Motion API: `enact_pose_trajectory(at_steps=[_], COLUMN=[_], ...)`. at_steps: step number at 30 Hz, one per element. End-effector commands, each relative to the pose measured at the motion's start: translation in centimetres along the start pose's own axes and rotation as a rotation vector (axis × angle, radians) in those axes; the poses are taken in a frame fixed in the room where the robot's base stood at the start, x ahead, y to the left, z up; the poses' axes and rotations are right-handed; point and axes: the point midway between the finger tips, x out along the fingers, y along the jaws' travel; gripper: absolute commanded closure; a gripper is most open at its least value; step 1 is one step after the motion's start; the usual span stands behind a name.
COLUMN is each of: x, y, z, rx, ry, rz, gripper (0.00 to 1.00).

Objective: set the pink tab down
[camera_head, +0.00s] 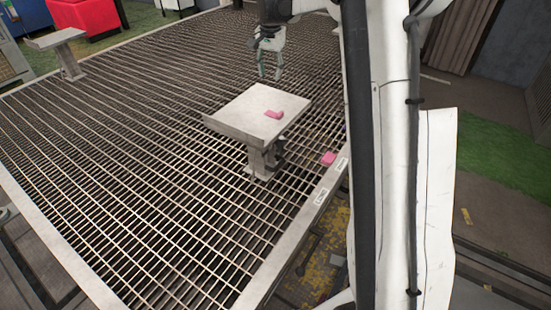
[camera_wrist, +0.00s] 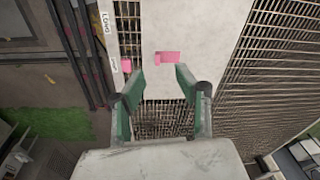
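A pink tab (camera_head: 273,114) lies on the pale tilted plate (camera_head: 240,105) of a stand. It also shows in the wrist view (camera_wrist: 167,57), just beyond my fingertips. A second pink piece (camera_head: 328,158) lies lower down near the edge of the grating; it shows in the wrist view (camera_wrist: 126,65) to the left. I cannot tell which piece the task names. My gripper (camera_head: 270,74) is above and behind the plate, apart from both pieces. In the wrist view its green fingers (camera_wrist: 160,76) are spread, with nothing between them.
The stand rises from a wide metal grating (camera_head: 130,150) with a pale frame. Another small stand (camera_head: 60,39) is at the far left, near a red box (camera_head: 87,18). My white arm hides part of the right side. The grating left of the stand is clear.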

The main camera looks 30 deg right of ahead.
Motion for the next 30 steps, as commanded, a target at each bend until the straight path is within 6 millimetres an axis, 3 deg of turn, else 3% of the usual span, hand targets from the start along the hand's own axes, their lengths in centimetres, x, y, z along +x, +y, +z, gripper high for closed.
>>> enact_pose_trajectory(at_steps=[6, 15, 22, 30], x=[-5.2, -9.8, -11.5, -11.4], y=[0.9, 3.5, 6.2, 10.1], z=[6.2, 14.9, 21.6, 29.2], rx=[-0.125, -0.294, -0.422, -0.571], ry=[0.06, 0.146, 0.217, 0.303], rz=[-0.044, -0.098, -0.137, -0.178], gripper=[0.68, 0.68, 0.68, 0.68])
